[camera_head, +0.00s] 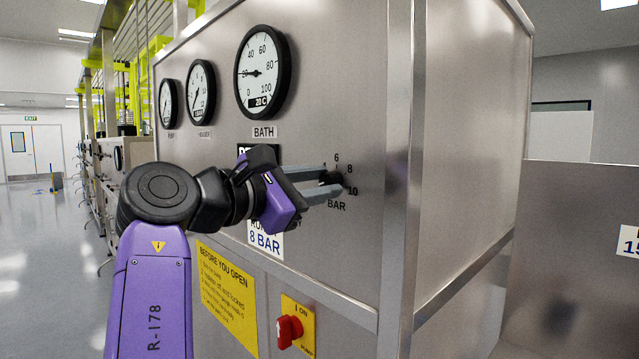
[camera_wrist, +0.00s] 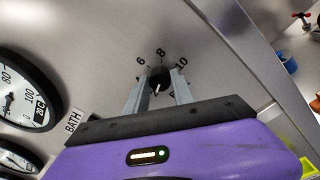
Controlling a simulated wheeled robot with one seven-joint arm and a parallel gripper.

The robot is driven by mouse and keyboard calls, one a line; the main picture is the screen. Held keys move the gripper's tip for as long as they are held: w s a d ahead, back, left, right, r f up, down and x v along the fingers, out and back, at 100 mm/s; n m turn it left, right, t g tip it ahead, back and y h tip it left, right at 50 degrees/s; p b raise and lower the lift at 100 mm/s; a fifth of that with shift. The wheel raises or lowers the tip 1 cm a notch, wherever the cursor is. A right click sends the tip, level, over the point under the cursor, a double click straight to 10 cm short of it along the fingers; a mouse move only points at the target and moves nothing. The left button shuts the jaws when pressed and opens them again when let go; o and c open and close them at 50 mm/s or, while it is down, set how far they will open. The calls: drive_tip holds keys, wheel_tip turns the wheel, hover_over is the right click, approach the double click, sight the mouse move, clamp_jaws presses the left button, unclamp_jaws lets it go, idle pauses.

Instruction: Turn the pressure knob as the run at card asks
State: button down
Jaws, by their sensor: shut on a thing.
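The black pressure knob (camera_head: 332,179) is on the steel panel, with the numbers 6, 8 and 10 and the word BAR around it. My gripper (camera_head: 328,183) is shut on the knob, one finger on each side. In the wrist view the knob (camera_wrist: 160,77) sits between the two grey fingers, below the 8. A small pale mark shows on it, but I cannot tell for sure which value it points to. The run at card (camera_head: 265,240) is below my gripper and reads 8 BAR; its upper part is partly hidden.
A bath gauge (camera_head: 263,70) and two smaller gauges are at the panel's upper left. A yellow notice (camera_head: 228,300) and a red switch (camera_head: 289,331) are below. The panel's right edge is close beside the knob. Open floor lies at left.

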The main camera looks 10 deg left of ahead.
drive_tip(key=shift+m, duration=0.3)
drive_tip(key=m+p, duration=0.1)
drive_tip(key=m, duration=0.1)
drive_tip(key=shift+m, duration=0.4)
drive_tip(key=m, duration=0.4)
drive_tip(key=shift+f+m+p, duration=0.15)
drive_tip(key=shift+m+p, duration=0.15)
drive_tip(key=m+b, duration=0.2)
drive_tip(key=m, duration=1.1)
drive_tip(key=m+g+h+b, duration=0.1)
drive_tip(key=m+b, duration=0.1)
drive_tip(key=m, duration=1)
drive_tip(key=shift+w+a+f+m+h+b, duration=0.1)
drive_tip(key=shift+a+f+m+h+b, duration=0.1)
drive_tip(key=shift+m+h+b, duration=0.15)
drive_tip(key=shift+m, duration=0.35)
